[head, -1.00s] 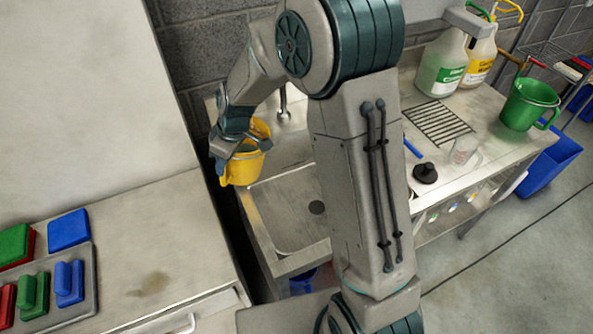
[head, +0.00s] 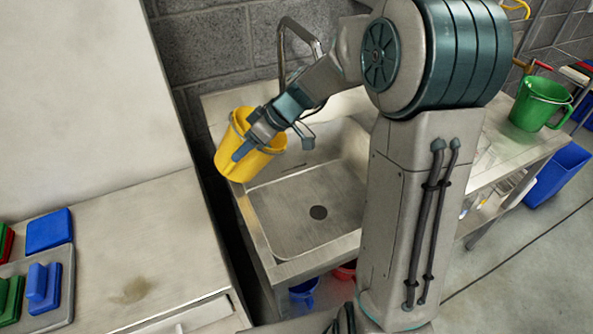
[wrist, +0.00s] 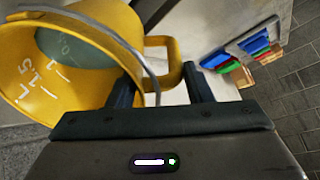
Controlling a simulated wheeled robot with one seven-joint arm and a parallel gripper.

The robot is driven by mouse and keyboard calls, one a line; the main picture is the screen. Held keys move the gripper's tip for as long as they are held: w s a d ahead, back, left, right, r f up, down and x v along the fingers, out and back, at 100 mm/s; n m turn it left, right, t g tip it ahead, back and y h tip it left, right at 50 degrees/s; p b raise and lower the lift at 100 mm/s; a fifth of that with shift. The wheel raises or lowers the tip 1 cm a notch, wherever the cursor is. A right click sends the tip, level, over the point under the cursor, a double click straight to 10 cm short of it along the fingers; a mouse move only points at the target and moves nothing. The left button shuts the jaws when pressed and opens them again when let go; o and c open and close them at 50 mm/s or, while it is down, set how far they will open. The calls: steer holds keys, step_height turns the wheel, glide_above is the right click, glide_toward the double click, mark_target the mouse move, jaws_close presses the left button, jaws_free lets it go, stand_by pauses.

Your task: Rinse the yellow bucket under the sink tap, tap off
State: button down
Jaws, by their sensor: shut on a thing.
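The yellow bucket (head: 240,160) is tilted, over the left rim of the steel sink (head: 310,205). My gripper (head: 258,137) is shut on the yellow bucket's handle. In the wrist view the yellow bucket (wrist: 55,75) fills the upper left, its mouth and inside scale marks showing. My gripper's fingers (wrist: 160,90) stand at its yellow side handle there. The tap (head: 285,50) rises behind the sink, partly hidden by my arm. No water shows from the part in view. The sink basin looks empty, with a dark drain.
A counter with blue, green and red pads (head: 45,285) stands at the left, with a dark gap between it and the sink. A green jug (head: 538,103) stands on the right worktop. Blue and red buckets sit below the sink.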

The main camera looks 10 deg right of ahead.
steer(key=shift+d, duration=0.1)
steer(key=shift+d+y, duration=0.25)
steer(key=shift+y, duration=0.05)
steer(key=shift+d+y+b, duration=0.3)
steer(key=shift+d+y, duration=0.4)
steer(key=shift+y, duration=0.1)
steer(key=shift+d+f+y+p, duration=0.15)
steer(key=shift+d+y+p, duration=0.2)
steer(key=shift+d+y, duration=0.45)
steer(key=shift+d+f+y+p, duration=0.1)
steer(key=shift+d+y+p, duration=0.2)
steer(key=shift+d+y, duration=0.45)
stand_by(1.1)
steer(key=shift+s+d+f+t+y+b, duration=0.15)
steer(key=shift+d+f+y+b, duration=0.3)
steer(key=shift+b, duration=0.7)
steer(key=shift+d+t+y+b, duration=0.15)
steer(key=shift+y+b, duration=0.45)
steer(key=shift+b, duration=0.5)
steer(key=shift+d+f+m+b, duration=0.2)
steer(key=shift+f+m+b, duration=0.1)
steer(key=shift+b, duration=0.15)
steer(key=shift+d+f+y+b, duration=0.2)
steer(key=shift+d+y+b, duration=0.15)
steer(key=shift+b, duration=0.2)
steer(key=shift+d+f+b, duration=0.3)
steer(key=shift+d+b, duration=0.05)
steer(key=shift+b, duration=0.2)
